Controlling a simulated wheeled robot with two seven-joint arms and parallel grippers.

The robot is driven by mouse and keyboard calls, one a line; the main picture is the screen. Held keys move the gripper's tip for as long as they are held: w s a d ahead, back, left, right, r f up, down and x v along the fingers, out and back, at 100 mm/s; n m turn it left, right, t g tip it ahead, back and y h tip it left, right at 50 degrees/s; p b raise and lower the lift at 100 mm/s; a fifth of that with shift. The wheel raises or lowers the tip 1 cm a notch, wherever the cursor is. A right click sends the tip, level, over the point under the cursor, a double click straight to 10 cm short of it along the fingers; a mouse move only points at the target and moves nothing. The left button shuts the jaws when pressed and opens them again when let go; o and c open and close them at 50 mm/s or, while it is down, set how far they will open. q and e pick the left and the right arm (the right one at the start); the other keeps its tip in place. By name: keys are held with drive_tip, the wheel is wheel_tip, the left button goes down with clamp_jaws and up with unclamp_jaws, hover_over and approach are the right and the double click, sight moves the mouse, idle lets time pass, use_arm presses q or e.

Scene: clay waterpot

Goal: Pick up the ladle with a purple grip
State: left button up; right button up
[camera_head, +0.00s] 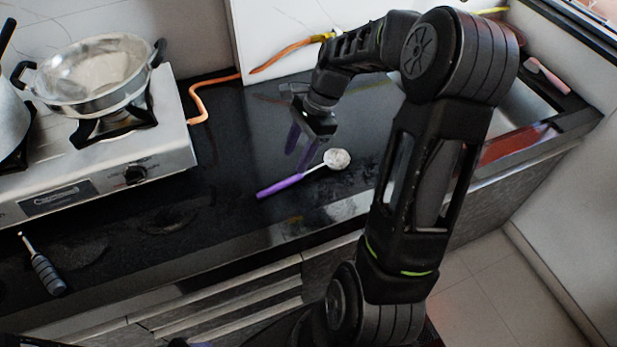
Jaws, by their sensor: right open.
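The ladle lies on the dark counter (230,215) in the middle of the head view. Its purple grip (279,186) points to the lower left, and its pale round bowl (337,159) is at the upper right end. My right gripper (297,158) hangs from its wrist just above the ladle in the picture. Its fingers are apart with nothing between them. They look close to the ladle's shaft, but I cannot tell the exact height gap. My left gripper is not in view.
A dark-handled tool (46,272) lies near the counter's front left. A sink (522,105) is at the right.

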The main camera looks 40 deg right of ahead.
sight(286, 180)
drive_tip(key=shift+a, duration=0.1)
drive_tip(key=shift+x, duration=1.25)
drive_tip(key=shift+p+x, duration=0.8)
drive_tip(key=shift+x, duration=1.85)
drive_tip(key=shift+s, duration=0.15)
drive_tip(key=shift+r, duration=0.1)
drive_tip(key=shift+c, duration=0.2)
clamp_jaws()
